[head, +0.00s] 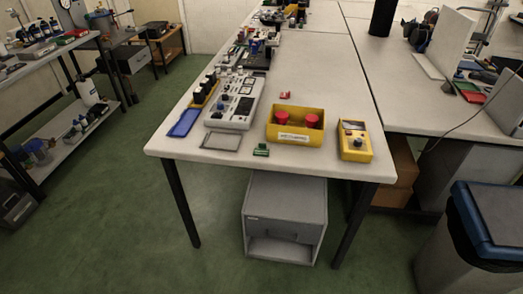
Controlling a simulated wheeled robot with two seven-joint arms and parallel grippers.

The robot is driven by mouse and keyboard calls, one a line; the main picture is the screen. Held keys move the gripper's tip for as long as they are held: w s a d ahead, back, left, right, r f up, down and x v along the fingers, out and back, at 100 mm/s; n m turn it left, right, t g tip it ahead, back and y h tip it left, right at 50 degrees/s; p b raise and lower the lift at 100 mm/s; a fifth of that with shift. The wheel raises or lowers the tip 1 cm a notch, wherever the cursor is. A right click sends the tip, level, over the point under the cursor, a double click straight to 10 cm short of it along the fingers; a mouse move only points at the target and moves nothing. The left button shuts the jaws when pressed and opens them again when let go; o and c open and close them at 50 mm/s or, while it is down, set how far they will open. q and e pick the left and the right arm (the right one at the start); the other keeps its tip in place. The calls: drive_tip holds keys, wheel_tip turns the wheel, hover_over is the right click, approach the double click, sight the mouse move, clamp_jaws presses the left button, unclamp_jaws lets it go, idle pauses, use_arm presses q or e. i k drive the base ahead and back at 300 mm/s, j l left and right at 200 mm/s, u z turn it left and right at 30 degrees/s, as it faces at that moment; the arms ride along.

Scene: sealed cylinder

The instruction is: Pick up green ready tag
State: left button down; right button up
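A small green item (261,150), which looks like the green tag, lies near the front edge of the white table (310,165). It is just in front of the left end of a yellow bin (273,131) and too small for me to read any lettering. Neither of my grippers shows in the head view.
The yellow bin holds red items (312,121). A grey cabinet (285,207) is under the table. A bin (480,230) stands at lower right.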

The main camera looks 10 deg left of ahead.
sight(262, 151)
drive_tip(key=i+l+u, duration=0.1)
drive_tip(key=u, duration=1.5)
drive_tip(key=l+u, duration=0.45)
drive_tip(key=k+l+u, duration=0.15)
drive_tip(key=l+u, duration=0.15)
drive_tip(key=u, duration=0.15)
drive_tip(key=k+l+u, duration=0.2)
drive_tip(key=l+u, duration=0.25)
drive_tip(key=j, duration=0.1)
